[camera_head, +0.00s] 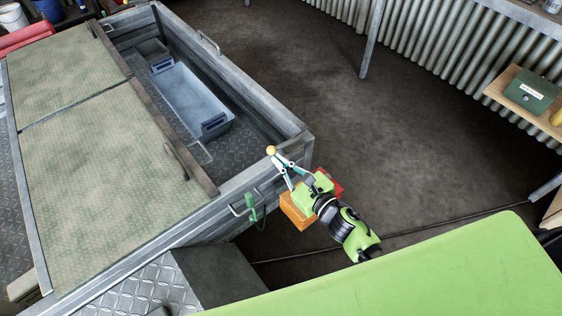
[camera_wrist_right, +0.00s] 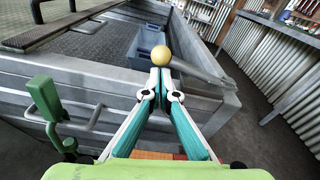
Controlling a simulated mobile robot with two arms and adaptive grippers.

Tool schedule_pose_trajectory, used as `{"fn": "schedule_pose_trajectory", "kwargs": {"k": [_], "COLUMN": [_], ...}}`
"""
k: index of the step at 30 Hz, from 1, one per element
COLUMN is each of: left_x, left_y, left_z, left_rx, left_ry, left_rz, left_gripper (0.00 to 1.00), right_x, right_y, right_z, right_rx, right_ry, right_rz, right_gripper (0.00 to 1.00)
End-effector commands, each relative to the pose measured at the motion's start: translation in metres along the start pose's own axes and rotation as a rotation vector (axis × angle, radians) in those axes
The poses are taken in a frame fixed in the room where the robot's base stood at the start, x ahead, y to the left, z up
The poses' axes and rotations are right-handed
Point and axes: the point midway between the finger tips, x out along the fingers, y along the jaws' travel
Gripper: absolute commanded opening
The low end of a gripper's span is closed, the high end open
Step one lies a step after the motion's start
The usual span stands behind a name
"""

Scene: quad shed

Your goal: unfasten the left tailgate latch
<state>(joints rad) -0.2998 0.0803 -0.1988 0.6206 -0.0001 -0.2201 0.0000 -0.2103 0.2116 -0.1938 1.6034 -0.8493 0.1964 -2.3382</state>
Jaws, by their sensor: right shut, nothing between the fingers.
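A latch lever with a yellow ball knob (camera_head: 271,150) sits near the corner of the trailer's tailgate (camera_head: 210,222). In the right wrist view the yellow knob (camera_wrist_right: 161,54) stands just beyond my fingertips, and its grey lever (camera_wrist_right: 200,68) runs off to the right. My right gripper (camera_head: 277,161) is shut and empty, its tips close together at the knob; I cannot tell whether they touch it. The gripper also shows in the right wrist view (camera_wrist_right: 160,78). The lever's root is partly hidden by my fingers in the head view. My left gripper is not in view.
A green clamp-like part (camera_head: 254,208) hangs beside a metal handle (camera_head: 240,206) on the tailgate. An orange and red light block (camera_head: 297,211) is below my right gripper. A blue-grey bin (camera_head: 195,95) lies in the trailer bed. The floor to the right is open.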

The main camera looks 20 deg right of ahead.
Motion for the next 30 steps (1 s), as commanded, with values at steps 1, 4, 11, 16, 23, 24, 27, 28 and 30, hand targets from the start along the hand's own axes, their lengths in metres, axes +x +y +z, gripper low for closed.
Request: {"fn": "schedule_pose_trajectory", "kwargs": {"k": [1, 4, 11, 16, 23, 24, 27, 28, 30], "left_x": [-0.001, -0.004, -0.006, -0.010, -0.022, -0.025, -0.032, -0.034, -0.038], "left_y": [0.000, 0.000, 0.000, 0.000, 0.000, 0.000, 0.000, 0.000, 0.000], "left_z": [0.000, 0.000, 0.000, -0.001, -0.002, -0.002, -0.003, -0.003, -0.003], "left_rx": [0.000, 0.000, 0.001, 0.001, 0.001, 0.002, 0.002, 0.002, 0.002], "left_ry": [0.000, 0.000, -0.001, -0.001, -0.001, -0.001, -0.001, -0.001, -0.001], "left_rz": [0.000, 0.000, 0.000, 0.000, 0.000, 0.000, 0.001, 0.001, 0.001], "left_gripper": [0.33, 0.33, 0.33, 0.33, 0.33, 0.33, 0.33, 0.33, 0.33], "right_x": [0.000, -0.001, -0.001, -0.001, -0.003, -0.003, -0.004, -0.004, -0.004], "right_y": [0.000, -0.001, -0.001, -0.002, -0.007, -0.008, -0.013, -0.014, -0.018], "right_z": [0.002, 0.004, 0.007, 0.011, 0.024, 0.027, 0.035, 0.038, 0.043], "right_rx": [0.006, 0.030, 0.065, 0.102, 0.219, 0.250, 0.341, 0.369, 0.437], "right_ry": [0.000, 0.000, 0.000, -0.001, -0.001, -0.001, -0.001, -0.001, -0.001], "right_rz": [0.001, 0.004, 0.008, 0.012, 0.026, 0.029, 0.039, 0.042, 0.049], "right_gripper": [0.00, 0.00, 0.00, 0.00, 0.00, 0.00, 0.00, 0.00, 0.00]}}
